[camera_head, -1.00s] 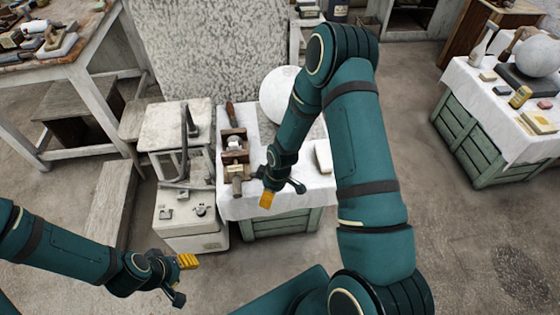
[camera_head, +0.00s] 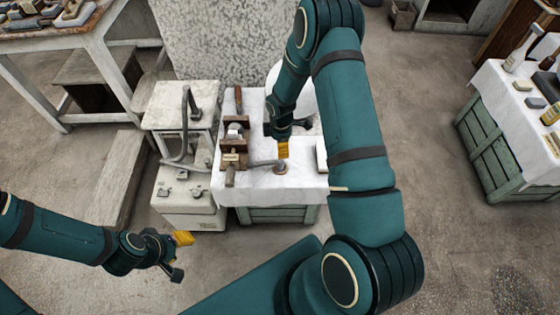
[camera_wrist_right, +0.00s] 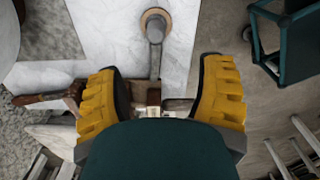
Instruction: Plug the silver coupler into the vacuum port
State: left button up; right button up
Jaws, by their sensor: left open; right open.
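A grey tubular piece (camera_head: 262,163) lies along the white-covered table and ends at a round fitting with a brown ring (camera_head: 281,168). Both also show in the right wrist view, the tube (camera_wrist_right: 155,58) running down from the ringed fitting (camera_wrist_right: 156,20). I cannot tell which part is the silver coupler and which the vacuum port. My right gripper (camera_head: 291,140) is over the table behind the fitting; in the wrist view its yellow fingers (camera_wrist_right: 163,95) are wide apart, with the tube beyond the gap. My left gripper (camera_head: 180,256) is open and empty, in front of the white machine.
A white machine (camera_head: 192,215) with a dark hose (camera_head: 186,125) stands left of the table (camera_head: 255,190). A wooden clamp-like holder (camera_head: 235,140) stands on the table's left side. A pale block (camera_head: 321,155) lies at its right. A second table stands far right; floor between is clear.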

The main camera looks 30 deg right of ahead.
aim_at(280, 163)
notch_tip(280, 163, down, 8)
jog(key=shift+b, duration=0.55)
jog(key=shift+w+d+f+b, duration=0.1)
jog(key=shift+w+f+b, duration=0.1)
jog(key=shift+f, duration=1.2)
jog(key=shift+w+d+f+b, duration=0.1)
jog(key=shift+w+f+b, duration=0.1)
jog(key=shift+f, duration=1.15)
grip_shut()
